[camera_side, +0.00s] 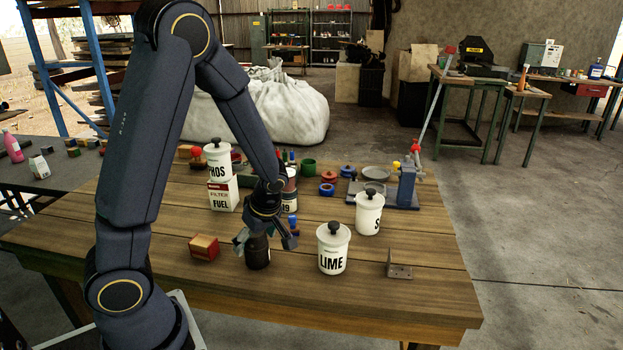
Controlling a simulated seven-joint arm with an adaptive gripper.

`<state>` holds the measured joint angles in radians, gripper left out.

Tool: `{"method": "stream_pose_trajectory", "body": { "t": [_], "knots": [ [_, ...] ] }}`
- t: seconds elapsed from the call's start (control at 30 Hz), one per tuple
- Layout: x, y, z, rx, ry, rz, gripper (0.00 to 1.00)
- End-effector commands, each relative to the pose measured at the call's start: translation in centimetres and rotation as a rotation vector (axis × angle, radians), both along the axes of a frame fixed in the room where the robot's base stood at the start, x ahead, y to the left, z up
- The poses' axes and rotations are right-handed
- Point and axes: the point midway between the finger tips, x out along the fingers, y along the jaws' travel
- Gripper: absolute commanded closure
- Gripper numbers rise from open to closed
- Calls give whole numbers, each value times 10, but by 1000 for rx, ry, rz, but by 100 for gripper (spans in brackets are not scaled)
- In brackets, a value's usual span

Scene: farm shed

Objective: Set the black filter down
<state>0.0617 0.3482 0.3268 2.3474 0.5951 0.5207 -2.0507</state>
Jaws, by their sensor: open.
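The black filter (257,254) is a dark cylinder standing upright on the wooden table (330,295), near the front middle. My gripper (264,240) is just above it and around its top, with one finger to each side. The fingers are open. The filter's top is partly hidden by the gripper, and I cannot tell whether a finger touches it.
White canisters marked LIME (333,250) and S (368,212) stand to the right. A PHOS canister (218,162) sits on a FILTER FUEL box (223,195) behind left. A red-and-tan block (204,247) lies left, a metal bracket (398,271) right. The front strip is clear.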

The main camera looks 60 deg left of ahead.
Motion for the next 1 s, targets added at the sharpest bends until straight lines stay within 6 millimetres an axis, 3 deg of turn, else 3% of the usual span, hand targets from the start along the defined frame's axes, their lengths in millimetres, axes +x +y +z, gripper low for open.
{"method": "stream_pose_trajectory", "body": {
  "t": [0.23, 0.6, 0.83, 1.0],
  "knots": [
    [2, -3, 13, 1, -5, -2, 13],
    [8, -34, 87, 0, -7, -3, 13],
    [9, -44, 112, -3, -2, -7, 13],
    [0, -59, 129, -77, 0, -201, 13]
  ]
}}
